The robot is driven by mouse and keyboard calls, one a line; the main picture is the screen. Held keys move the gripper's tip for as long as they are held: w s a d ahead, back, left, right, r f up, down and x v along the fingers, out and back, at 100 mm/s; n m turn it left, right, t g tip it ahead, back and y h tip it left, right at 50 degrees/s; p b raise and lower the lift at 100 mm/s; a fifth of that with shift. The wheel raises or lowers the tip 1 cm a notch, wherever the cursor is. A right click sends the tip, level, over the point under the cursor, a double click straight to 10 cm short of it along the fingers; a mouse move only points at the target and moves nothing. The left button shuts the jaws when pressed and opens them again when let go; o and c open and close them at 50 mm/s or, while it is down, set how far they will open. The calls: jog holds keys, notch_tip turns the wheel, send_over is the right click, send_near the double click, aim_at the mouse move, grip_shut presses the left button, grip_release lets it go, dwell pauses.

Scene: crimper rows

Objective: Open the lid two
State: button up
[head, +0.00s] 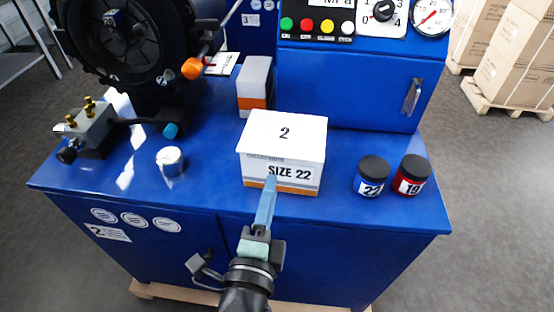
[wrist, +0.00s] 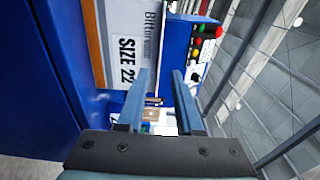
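A white box marked "SIZE 22" (head: 280,174) with an orange stripe stands on the blue bench top. Its white lid (head: 284,134), marked "2", lies on top and looks closed. My gripper (head: 269,186) is in front of the box, its fingers reaching up toward the front face. In the wrist view my gripper (wrist: 162,92) has its two blue fingers apart with nothing between them. The box front (wrist: 120,45) is turned sideways there, to the left of the fingers. Whether a finger touches the box cannot be told.
A black-lidded blue jar "22" (head: 371,177) and a red jar "19" (head: 411,176) stand right of the box. A smaller grey-lidded box (head: 254,84) stands behind it. A round metal piece (head: 170,161) sits at left. The blue control cabinet (head: 345,88) rises behind.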

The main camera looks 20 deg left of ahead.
aim_at(279, 157)
jog(key=x, duration=0.7)
jog(key=shift+w+p, duration=0.15)
jog(key=shift+p, duration=0.15)
grip_shut()
dwell(1.1)
